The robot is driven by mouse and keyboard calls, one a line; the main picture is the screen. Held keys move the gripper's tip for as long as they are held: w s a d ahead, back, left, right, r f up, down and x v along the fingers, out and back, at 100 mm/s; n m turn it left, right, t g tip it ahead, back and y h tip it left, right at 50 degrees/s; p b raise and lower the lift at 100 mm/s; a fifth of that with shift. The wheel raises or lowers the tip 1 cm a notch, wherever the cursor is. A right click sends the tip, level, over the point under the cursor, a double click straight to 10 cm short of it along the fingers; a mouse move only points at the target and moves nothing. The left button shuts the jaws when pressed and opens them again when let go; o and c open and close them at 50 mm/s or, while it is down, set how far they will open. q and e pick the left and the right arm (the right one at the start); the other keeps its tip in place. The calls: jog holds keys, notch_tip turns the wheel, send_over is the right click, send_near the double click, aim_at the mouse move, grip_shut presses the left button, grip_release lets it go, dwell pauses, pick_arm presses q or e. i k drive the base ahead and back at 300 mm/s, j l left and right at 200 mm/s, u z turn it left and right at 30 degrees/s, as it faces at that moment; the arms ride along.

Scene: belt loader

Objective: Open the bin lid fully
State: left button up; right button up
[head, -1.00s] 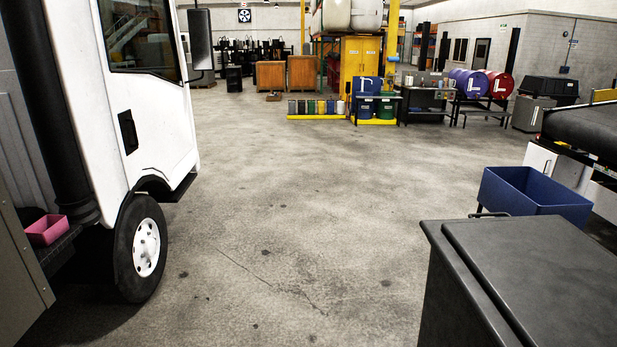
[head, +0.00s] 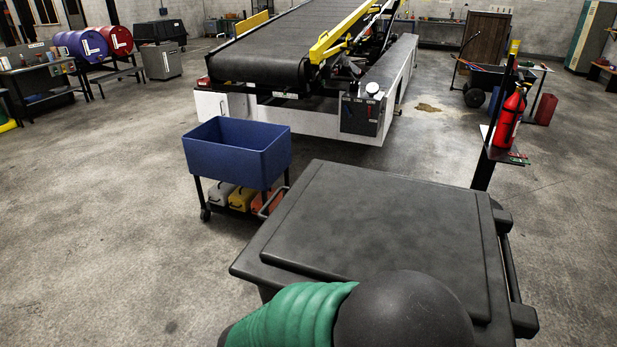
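The large dark grey bin (head: 268,292) stands close in front of me, right of centre at the bottom of the head view. Its flat lid (head: 385,220) lies down on top and looks shut. A dark bar (head: 508,262) runs along the bin's right side, with blocky ends. The near edge of the lid and the bin's front are partly hidden at the bottom of the picture. Neither of my grippers shows in the head view.
A blue tub (head: 235,155) on a wheeled cart stands just beyond the bin, to the left. The belt loader (head: 270,60) is behind it. Floor at left is clear.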

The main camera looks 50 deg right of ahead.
aim_at(337, 222)
jog(key=i+z, duration=0.4)
jog(key=i+j+z, duration=0.15)
jog(key=z, duration=0.3)
jog(key=i+j+z, duration=0.25)
jog(key=z, duration=0.15)
jog(key=i+j+z, duration=0.2)
jog(key=z, duration=0.25)
jog(key=i+j+z, duration=0.1)
jog(key=j+z, duration=0.3)
jog(key=i+j+z, duration=0.1)
jog(key=j+z, duration=0.35)
